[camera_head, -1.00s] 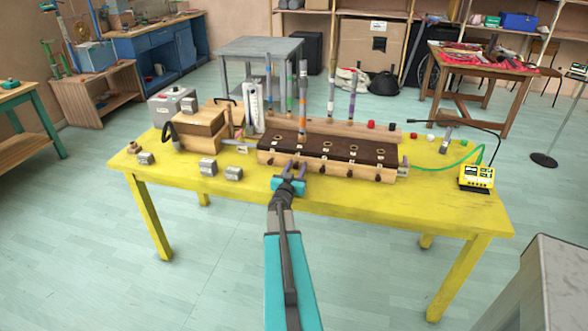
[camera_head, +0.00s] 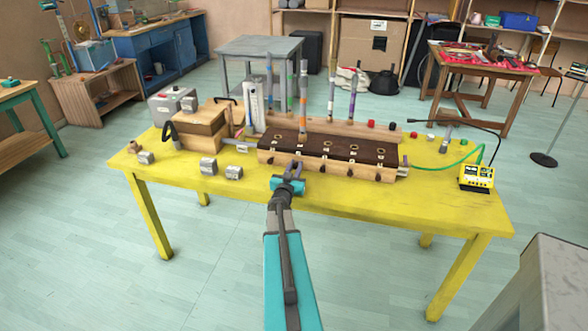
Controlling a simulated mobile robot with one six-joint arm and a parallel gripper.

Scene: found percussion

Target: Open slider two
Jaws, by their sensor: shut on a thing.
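A long wooden box (camera_head: 331,171) with a dark brown top (camera_head: 335,148) stands on the yellow table. Small dark slider knobs run along its front face, one at the left end (camera_head: 271,159) and others to the right, such as a knob (camera_head: 325,170) near the middle. My gripper (camera_head: 296,168) reaches in from the front, its teal body just before the box. Its fingers are closed together at the second knob from the left, slider two. The fingers hide that knob, so how far it is pulled out cannot be seen.
Striped tubes stand up at the box, one (camera_head: 303,100) rising close above my gripper. A wooden bellows-like block (camera_head: 200,128) stands left of the box. Grey metal pieces (camera_head: 208,167) lie front left. A yellow meter (camera_head: 477,177) with a green cable sits right. The table's front edge is clear.

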